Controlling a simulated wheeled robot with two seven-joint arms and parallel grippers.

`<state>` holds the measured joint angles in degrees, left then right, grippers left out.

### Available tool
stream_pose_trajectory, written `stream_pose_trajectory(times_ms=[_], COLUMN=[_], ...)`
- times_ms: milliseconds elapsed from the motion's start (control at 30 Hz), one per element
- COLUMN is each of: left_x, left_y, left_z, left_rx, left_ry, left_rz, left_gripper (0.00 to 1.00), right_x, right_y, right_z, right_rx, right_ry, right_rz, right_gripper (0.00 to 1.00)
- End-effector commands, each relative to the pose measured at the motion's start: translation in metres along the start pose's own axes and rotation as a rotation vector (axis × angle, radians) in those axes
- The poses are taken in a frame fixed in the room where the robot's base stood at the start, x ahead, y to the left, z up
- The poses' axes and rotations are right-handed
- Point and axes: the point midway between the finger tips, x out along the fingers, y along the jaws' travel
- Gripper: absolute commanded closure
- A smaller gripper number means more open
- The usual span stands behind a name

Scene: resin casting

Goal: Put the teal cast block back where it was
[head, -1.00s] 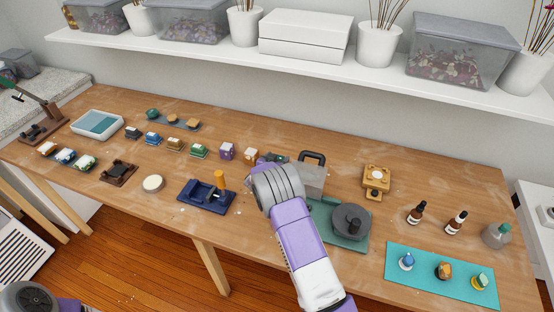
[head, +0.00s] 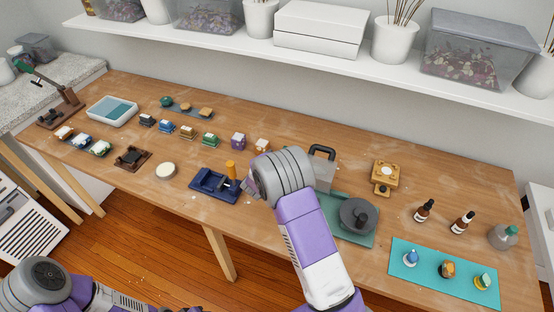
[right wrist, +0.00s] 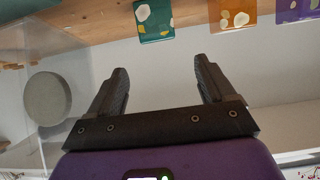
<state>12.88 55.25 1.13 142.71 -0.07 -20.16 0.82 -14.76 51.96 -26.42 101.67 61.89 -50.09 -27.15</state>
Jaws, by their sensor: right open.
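The teal cast block (right wrist: 153,20) shows at the top of the right wrist view, with pale and yellow flecks on its face. An orange block (right wrist: 233,14) and a purple block (right wrist: 297,10) stand to its right there. My right gripper (right wrist: 158,70) is open and empty, apart from the teal block. My left gripper is out of view.
A row of other blocks (head: 188,132) runs left along the bench. A teal mat (head: 420,282) with several small pieces lies right.

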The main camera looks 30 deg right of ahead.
Motion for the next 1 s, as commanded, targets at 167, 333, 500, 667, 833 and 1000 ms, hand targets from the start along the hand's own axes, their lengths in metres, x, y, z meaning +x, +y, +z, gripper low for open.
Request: stream_pose_trajectory(times_ms=[167,333,500,667,833,1000], left_x=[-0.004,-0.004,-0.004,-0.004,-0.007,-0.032], left_y=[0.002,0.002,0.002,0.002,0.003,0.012], left_z=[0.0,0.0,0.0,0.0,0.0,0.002], left_rx=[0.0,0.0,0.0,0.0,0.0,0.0], left_ry=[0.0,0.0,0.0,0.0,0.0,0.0], left_rz=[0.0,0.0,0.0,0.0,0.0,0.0], left_gripper=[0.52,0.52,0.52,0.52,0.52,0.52], right_x=[-0.023,-0.029,-0.029,-0.029,-0.03,-0.04], right_y=[-0.001,0.0,0.0,0.0,0.0,0.0], right_z=[-0.001,0.0,0.0,0.0,-0.003,-0.028], right_rx=[0.0,0.001,0.001,0.001,0.001,0.001], right_ry=[0.0,0.001,0.001,0.001,0.001,0.001], right_rz=[-0.001,0.0,0.0,0.0,0.0,0.0], right_gripper=[0.17,0.17,0.17,0.17,0.17,0.17])
